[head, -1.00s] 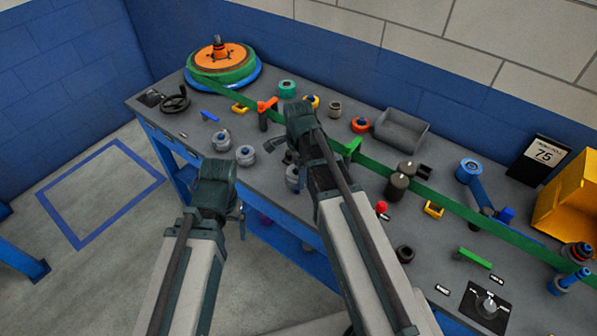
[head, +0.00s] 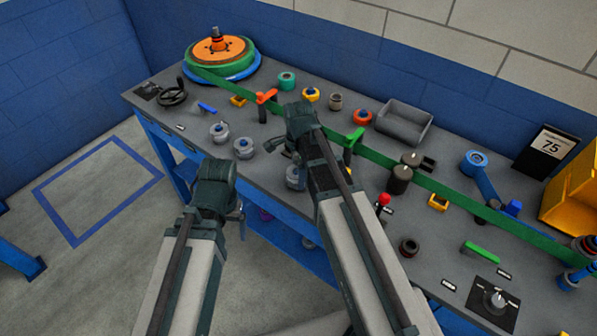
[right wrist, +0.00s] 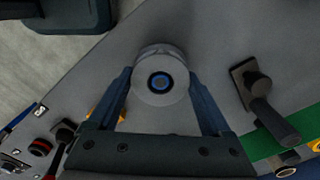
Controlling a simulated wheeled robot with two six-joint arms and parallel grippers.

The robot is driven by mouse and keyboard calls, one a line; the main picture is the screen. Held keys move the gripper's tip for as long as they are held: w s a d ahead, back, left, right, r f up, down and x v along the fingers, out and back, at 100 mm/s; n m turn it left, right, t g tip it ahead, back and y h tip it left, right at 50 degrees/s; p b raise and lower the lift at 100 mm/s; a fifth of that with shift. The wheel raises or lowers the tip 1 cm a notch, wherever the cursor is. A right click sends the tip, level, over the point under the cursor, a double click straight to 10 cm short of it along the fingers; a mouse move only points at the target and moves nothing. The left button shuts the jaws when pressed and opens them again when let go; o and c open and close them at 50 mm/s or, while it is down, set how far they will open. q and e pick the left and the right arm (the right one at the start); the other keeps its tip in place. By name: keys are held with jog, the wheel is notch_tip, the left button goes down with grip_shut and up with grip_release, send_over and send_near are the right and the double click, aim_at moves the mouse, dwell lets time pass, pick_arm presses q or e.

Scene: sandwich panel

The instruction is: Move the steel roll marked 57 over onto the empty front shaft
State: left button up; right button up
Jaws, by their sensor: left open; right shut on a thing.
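In the right wrist view, a steel roll (right wrist: 160,92) with a blue-ringed centre sits between the fingers of my right gripper (right wrist: 160,76), which is shut on it. In the head view, a roll (head: 296,177) shows beside my right arm, partly hidden; my right gripper (head: 285,147) is near it. Two more steel rolls with blue centres, one (head: 220,132) and another (head: 243,147), stand to the left on the bench. I cannot read a 57 on any roll. My left gripper (head: 240,222) is open and empty in front of the bench. I cannot make out the empty front shaft.
A green belt (head: 450,193) runs across the bench (head: 330,125) from the orange-topped reel (head: 215,50). Dark posts (head: 401,180), a red knob (head: 384,199) and a grey tray (head: 403,122) stand to the right. A dark handle (right wrist: 270,115) shows in the right wrist view.

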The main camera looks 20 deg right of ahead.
jog(key=shift+f+b, duration=0.4)
jog(key=shift+f, duration=0.15)
jog(key=o, duration=1.5)
jog(key=shift+o, duration=0.2)
notch_tip(320, 180, up, 11)
jog(key=p, duration=1)
jog(key=shift+f+p, duration=0.15)
jog(key=shift+p, duration=0.2)
jog(key=shift+f, duration=0.25)
notch_tip(320, 180, down, 9)
jog(key=b, duration=0.9)
jog(key=shift+f+b, duration=0.2)
jog(key=shift+b, duration=0.2)
